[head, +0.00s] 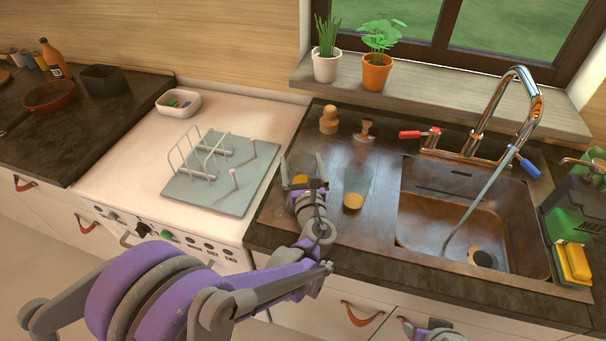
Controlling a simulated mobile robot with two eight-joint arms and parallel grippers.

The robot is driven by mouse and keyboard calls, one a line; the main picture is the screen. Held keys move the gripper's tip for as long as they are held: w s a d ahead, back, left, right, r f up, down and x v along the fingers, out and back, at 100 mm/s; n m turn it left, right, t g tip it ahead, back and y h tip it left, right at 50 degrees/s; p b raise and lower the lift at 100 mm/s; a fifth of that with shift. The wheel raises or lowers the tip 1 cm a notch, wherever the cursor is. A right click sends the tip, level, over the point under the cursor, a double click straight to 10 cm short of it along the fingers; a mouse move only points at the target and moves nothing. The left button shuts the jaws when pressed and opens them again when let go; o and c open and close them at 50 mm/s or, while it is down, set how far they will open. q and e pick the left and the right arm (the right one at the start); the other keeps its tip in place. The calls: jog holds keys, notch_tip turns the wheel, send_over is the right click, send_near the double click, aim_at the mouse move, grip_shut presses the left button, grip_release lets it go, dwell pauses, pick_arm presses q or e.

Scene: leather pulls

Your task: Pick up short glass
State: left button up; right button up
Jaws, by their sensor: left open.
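My left gripper (304,174) reaches over the dark counter left of the sink, its jaws open. A see-through glass with a yellow-orange bottom (300,179) shows at the gripper, partly hidden by it. It appears to stand between or just behind the fingers; I cannot tell whether they touch it. A second clear glass with an amber bottom (356,187) stands upright to the right, apart from the gripper. Which glass is shorter is hard to tell.
The sink (440,225) with a chrome faucet (525,100) lies to the right. A wooden-looking shaker (329,120) and a small stopper-like item (366,130) stand behind the glasses. A grey board with a wire rack (225,190) lies to the left.

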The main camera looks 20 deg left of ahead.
pick_arm(q)
jog(key=c, duration=1.3)
jog(key=shift+r, duration=0.1)
